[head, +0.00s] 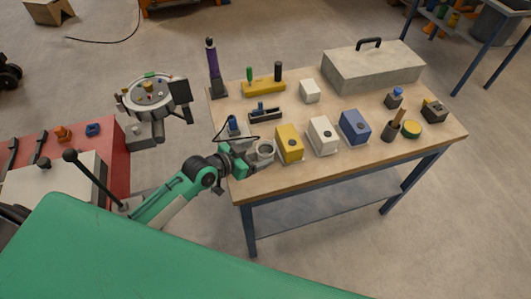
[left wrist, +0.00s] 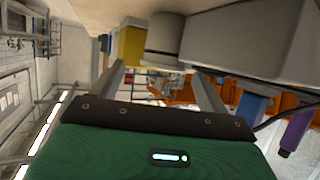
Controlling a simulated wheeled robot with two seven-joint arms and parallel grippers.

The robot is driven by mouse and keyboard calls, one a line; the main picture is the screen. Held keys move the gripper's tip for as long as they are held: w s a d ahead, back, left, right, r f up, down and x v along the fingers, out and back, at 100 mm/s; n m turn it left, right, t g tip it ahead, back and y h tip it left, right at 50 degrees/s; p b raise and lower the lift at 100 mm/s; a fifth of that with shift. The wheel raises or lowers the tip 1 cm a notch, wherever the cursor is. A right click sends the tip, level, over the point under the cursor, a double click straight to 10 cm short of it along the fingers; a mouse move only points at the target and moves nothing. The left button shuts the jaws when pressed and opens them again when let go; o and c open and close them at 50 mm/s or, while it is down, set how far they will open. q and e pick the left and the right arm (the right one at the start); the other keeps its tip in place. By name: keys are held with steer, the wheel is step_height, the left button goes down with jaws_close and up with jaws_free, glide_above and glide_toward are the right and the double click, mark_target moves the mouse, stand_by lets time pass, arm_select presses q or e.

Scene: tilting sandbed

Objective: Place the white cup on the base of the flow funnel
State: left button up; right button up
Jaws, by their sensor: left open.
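The white cup (head: 265,149), greyish white, stands near the table's left front edge, beside a yellow box. To its left is a pale grey block with a blue part and a thin wire loop above it; this looks like the flow funnel (head: 234,126). In the left wrist view the cup (left wrist: 165,36) appears beyond the finger gap, next to a large pale block (left wrist: 248,42) that looks like the funnel's base. My left gripper (head: 250,160) is open and empty, close to the cup; contact cannot be told. It also shows in the left wrist view (left wrist: 156,68). My right gripper is out of view.
Yellow (head: 289,146), white (head: 323,137) and blue (head: 355,128) boxes stand right of the cup. A grey case (head: 372,68) fills the back right. The table's front strip is clear.

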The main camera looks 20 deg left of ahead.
mark_target(271, 146)
arm_select(q)
steer(key=shift+p+x, duration=0.55)
steer(key=shift+x, duration=1.8)
steer(key=shift+w+a, duration=0.1)
steer(key=shift+a, duration=0.1)
steer(key=c, duration=1.1)
steer(key=shift+r, duration=0.1)
